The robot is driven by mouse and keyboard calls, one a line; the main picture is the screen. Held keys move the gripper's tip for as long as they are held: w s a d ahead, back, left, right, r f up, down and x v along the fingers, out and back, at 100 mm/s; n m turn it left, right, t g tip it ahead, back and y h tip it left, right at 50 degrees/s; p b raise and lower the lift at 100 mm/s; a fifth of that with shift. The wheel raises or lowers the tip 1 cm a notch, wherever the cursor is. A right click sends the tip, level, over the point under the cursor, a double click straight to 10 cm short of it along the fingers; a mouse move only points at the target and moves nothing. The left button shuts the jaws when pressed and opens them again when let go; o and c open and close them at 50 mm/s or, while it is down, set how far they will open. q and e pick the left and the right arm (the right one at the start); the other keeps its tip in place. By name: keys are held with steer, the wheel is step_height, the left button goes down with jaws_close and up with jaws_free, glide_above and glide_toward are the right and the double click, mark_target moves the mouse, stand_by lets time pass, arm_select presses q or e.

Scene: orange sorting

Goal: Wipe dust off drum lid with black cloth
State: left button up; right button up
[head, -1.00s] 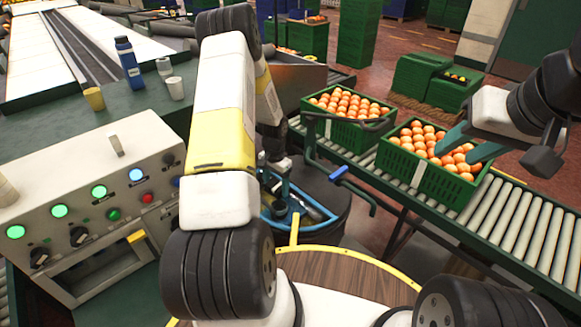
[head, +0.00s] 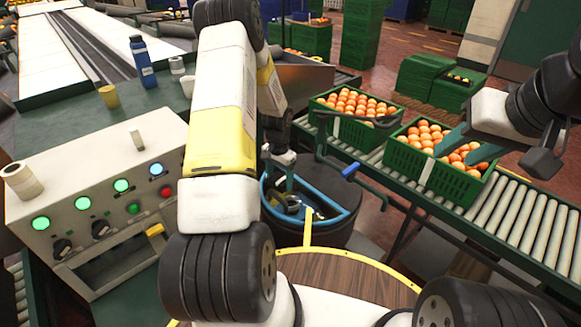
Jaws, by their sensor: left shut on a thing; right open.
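The drum (head: 338,190) is a dark round body behind my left forearm, and its top is partly covered. My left gripper (head: 287,186) points down over the tray and drum top, largely hidden by my own arm. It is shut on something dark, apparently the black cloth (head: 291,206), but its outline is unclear. I cannot make out dust on the lid. My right gripper (head: 465,147) is open and empty, with teal fingers in front of an orange crate.
Two green crates of oranges (head: 428,172) stand on the roller conveyor (head: 510,205) at right. A control box (head: 95,175) with lit buttons, a tape roll (head: 22,180), cups and a blue bottle (head: 143,62) are at left.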

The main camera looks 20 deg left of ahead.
arm_select(q)
steer(key=shift+r, duration=2.1)
